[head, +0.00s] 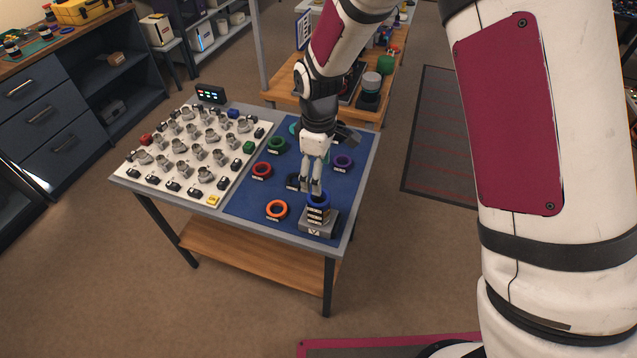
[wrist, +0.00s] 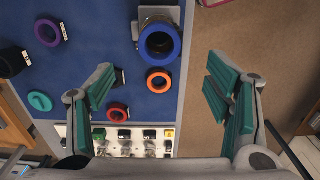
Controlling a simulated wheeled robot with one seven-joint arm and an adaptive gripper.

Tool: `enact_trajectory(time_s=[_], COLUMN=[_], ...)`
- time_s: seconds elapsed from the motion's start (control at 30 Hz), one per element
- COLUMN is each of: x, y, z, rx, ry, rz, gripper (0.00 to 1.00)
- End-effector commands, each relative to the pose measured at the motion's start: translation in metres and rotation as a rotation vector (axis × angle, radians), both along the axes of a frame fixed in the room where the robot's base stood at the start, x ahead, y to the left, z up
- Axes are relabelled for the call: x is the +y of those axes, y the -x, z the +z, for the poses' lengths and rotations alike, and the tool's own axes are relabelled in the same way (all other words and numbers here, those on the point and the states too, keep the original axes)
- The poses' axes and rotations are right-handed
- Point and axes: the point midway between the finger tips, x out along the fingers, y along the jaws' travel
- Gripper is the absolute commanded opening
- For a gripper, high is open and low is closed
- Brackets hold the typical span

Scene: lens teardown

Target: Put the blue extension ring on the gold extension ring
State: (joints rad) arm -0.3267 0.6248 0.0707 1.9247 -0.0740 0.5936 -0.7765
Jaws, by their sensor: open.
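The blue extension ring (head: 319,202) sits on top of a stack on a grey stand (head: 318,228) at the front right of the blue mat. In the wrist view the blue ring (wrist: 160,44) faces up, with a dark opening. Black bands with white marks show beneath it in the head view. I cannot make out a gold ring; it may be hidden in the stack. My gripper (head: 312,188) is open and empty, its fingers just above and behind the blue ring. In the wrist view the fingers (wrist: 160,87) are wide apart, and the blue ring lies beyond their tips.
Loose rings lie on the blue mat (head: 247,207): orange (head: 277,216), red (head: 262,162), green (head: 277,136), purple (head: 343,155) and others. A white board (head: 150,180) with several small metal parts fills the table's left half. The table's right edge is close to the stand.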

Motion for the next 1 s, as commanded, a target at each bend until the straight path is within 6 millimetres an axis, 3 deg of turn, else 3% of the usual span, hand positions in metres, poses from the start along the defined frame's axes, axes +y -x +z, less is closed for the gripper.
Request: enact_trajectory(time_s=[0.2,0.57,0.67,0.77,1.0], x=[0.0,-0.003,-0.014,-0.033,-0.086], y=[0.0,0.001,0.002,0.009,0.049], z=[0.027,0.04,0.062,0.098,0.185], rx=[0.0,-0.005,-0.032,-0.072,-0.179], ry=[-0.001,0.0,-0.006,-0.016,-0.06], rz=[0.0,-0.013,-0.065,-0.16,-0.442], gripper=[0.72,0.72,0.72,0.72,0.72])
